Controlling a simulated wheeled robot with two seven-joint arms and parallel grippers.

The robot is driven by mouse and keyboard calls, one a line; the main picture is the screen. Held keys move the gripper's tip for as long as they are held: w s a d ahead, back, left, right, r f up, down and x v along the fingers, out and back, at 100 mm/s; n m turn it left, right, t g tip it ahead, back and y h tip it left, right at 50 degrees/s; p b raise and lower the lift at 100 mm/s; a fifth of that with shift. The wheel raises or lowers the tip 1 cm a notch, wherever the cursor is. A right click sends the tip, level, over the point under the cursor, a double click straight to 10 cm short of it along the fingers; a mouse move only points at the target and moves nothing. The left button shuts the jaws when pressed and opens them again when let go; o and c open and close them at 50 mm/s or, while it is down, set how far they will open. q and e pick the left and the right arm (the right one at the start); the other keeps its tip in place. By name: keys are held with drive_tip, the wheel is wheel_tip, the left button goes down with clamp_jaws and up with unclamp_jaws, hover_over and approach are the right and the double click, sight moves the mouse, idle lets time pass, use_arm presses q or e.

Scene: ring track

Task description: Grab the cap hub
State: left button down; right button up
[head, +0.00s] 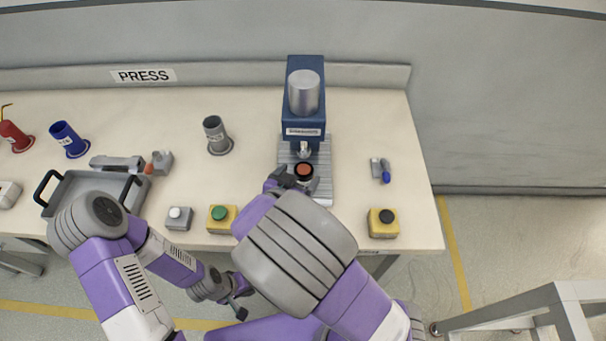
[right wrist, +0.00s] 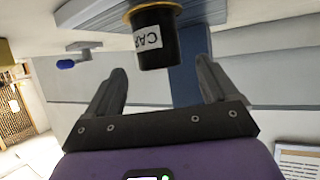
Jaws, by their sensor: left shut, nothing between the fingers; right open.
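The cap hub (head: 304,169) is a short black cylinder with an orange-red top in the head view, standing on the grey base of the blue press. In the right wrist view the black cap hub (right wrist: 157,42) shows upside down, with a white label and a brass ring at its foot. My right gripper (head: 287,181) is open, just in front of the hub. In the right wrist view my right gripper (right wrist: 160,75) has its fingers on either side of the hub's line, with gaps and no visible contact. My left gripper (head: 238,294) is shut and empty, low before the table.
The blue press (head: 305,105) rises behind the hub, its ram above it. A green-button box (head: 221,218) and a black-button box (head: 383,223) stand along the front edge. A grey tray (head: 62,183) and several coloured cups are at left. The table right of the press is mostly clear.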

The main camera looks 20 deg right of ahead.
sight(302, 172)
drive_tip(key=b+x, duration=0.2)
drive_tip(key=x, duration=0.1)
drive_tip(key=shift+w+d+f, duration=0.2)
drive_tip(key=shift+f, duration=0.1)
drive_tip(key=shift+w+d, duration=0.2)
drive_tip(key=shift+w, duration=0.1)
drive_tip(key=c, duration=1.3)
drive_tip(key=shift+r, duration=0.1)
